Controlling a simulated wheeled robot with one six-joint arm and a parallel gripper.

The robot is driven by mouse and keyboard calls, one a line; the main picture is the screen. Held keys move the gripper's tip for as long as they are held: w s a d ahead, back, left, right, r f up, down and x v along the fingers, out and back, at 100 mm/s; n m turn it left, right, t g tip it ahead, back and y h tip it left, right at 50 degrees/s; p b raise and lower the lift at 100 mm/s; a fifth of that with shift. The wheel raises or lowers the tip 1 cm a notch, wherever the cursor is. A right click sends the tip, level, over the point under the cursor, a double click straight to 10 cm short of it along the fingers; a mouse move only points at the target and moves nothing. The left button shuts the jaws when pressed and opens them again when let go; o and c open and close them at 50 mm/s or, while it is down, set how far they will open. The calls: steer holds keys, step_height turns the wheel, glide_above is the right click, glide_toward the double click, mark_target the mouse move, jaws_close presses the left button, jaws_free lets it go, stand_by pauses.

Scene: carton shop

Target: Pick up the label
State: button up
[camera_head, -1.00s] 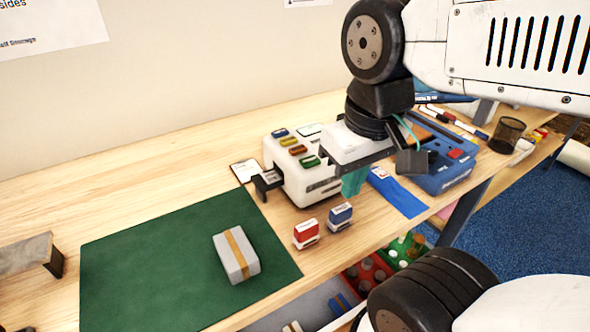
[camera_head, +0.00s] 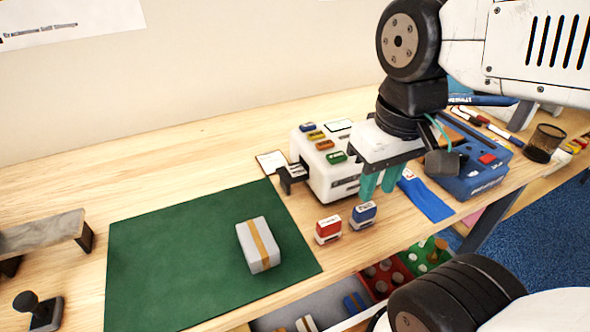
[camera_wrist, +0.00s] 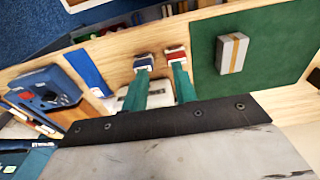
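A small white piece, which looks like the label (camera_head: 296,170), shows at the black outlet on the left side of the white label printer (camera_head: 322,183). It is too small to see clearly. A flat white card (camera_head: 271,161) lies on the table just behind the outlet. My gripper (camera_head: 378,188) hangs at the printer's right side, with its two teal fingers apart and nothing between them. In the wrist view my gripper (camera_wrist: 160,75) also shows spread fingers, with part of the white printer between them. The label cannot be made out there.
A red stamp (camera_head: 328,230) and a blue stamp (camera_head: 364,214) stand in front of the printer. A grey box with a tan band (camera_head: 258,245) rests on the green mat (camera_head: 160,270). A blue machine (camera_head: 470,170) and blue strip (camera_head: 428,202) are to the right.

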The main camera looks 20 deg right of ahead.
steer(key=w+a+f+g, duration=0.1)
steer(key=w+a+f, duration=0.15)
steer(key=w, duration=0.75)
steer(key=w+a+f+g, duration=0.1)
steer(key=w+a+f, duration=0.15)
steer(key=w, duration=0.85)
steer(key=t, duration=0.1)
glide_above(288, 173)
step_height(288, 173, down, 8)
jaws_close()
